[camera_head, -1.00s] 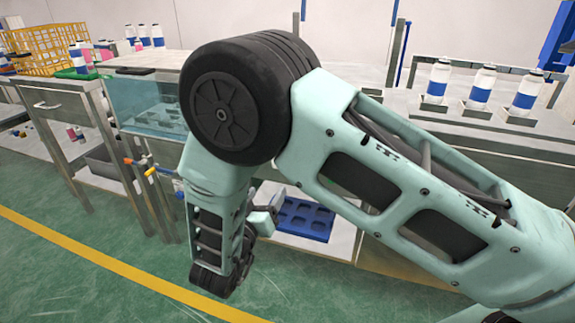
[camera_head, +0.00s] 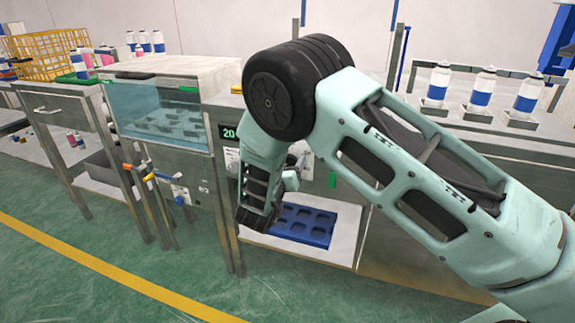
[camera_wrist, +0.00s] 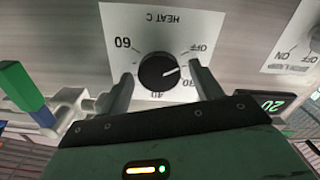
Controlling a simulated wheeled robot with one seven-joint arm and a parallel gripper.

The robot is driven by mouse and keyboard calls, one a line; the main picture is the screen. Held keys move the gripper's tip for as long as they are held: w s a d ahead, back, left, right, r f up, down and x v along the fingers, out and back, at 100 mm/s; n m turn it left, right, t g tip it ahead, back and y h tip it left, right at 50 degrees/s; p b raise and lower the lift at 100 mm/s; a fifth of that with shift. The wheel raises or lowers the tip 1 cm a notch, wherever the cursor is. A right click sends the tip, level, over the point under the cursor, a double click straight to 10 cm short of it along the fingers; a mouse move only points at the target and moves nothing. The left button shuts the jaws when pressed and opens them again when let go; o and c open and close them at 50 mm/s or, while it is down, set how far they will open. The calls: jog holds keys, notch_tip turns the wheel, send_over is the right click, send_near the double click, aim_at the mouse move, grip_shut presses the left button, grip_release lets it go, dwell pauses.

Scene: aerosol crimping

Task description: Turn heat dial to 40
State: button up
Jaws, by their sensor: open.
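The heat dial (camera_wrist: 158,72) is a round black knob on a white plate marked HEAT C, seen upside down in the wrist view. Its plate shows OFF, 60, 40 and a partly covered mark. The white pointer line points right, between OFF and that mark. My gripper (camera_wrist: 162,72) is open, with one finger on each side of the knob and gaps visible between them. A small display (camera_head: 229,132) reads 20 and also shows in the wrist view (camera_wrist: 268,105). In the head view my arm hides the dial.
A glass-fronted bath (camera_head: 160,115) stands left of my arm. A switch plate (camera_wrist: 295,42) lies right of the dial, and a green-and-blue handle (camera_wrist: 27,92) lies left. A blue tray (camera_head: 303,225) sits on the lower shelf. White bottles (camera_head: 483,88) stand on the right bench.

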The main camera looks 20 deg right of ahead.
jog(key=shift+w+d, duration=0.1)
jog(key=c, duration=1)
jog(key=shift+o, duration=0.2)
